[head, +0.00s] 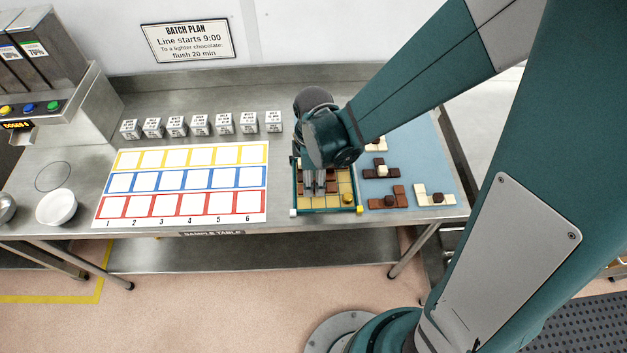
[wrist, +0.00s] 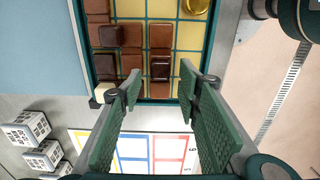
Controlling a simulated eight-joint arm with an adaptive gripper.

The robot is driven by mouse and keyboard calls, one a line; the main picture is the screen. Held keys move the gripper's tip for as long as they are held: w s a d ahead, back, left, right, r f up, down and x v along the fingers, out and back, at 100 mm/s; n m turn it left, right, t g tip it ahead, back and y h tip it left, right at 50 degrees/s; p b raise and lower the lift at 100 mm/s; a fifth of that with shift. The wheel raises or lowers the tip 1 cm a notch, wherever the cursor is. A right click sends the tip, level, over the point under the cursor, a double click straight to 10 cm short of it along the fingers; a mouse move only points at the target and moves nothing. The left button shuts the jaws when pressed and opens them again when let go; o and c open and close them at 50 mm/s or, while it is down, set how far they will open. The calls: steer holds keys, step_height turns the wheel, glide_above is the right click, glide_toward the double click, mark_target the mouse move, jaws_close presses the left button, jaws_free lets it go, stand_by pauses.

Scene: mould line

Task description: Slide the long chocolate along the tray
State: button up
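The tray (head: 325,211) has a dark green rim and a yellow gridded floor, and stands at the right of the sample table. In the wrist view the tray (wrist: 181,35) holds several brown chocolates. A long brown chocolate (wrist: 160,37) with a dark raised knob (wrist: 160,68) lies lengthwise near the tray's lower edge. My gripper (head: 319,189) is over the tray, pointing down, and hides part of it. In the wrist view my gripper (wrist: 160,82) is open, its fingers to either side of the long chocolate's near end. Whether they touch it is unclear.
Other chocolates (wrist: 109,37) lie left of the long one. A gold knob (wrist: 195,5) is at the right. A blue mat (head: 410,168) beside the tray holds more pieces. Left are a coloured grid sheet (head: 185,191), a row of white cubes (head: 201,125) and a bowl (head: 56,207).

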mark_target(314, 184)
step_height(314, 184, up, 12)
steer(key=shift+f, duration=0.2)
stand_by(0.8)
stand_by(1.2)
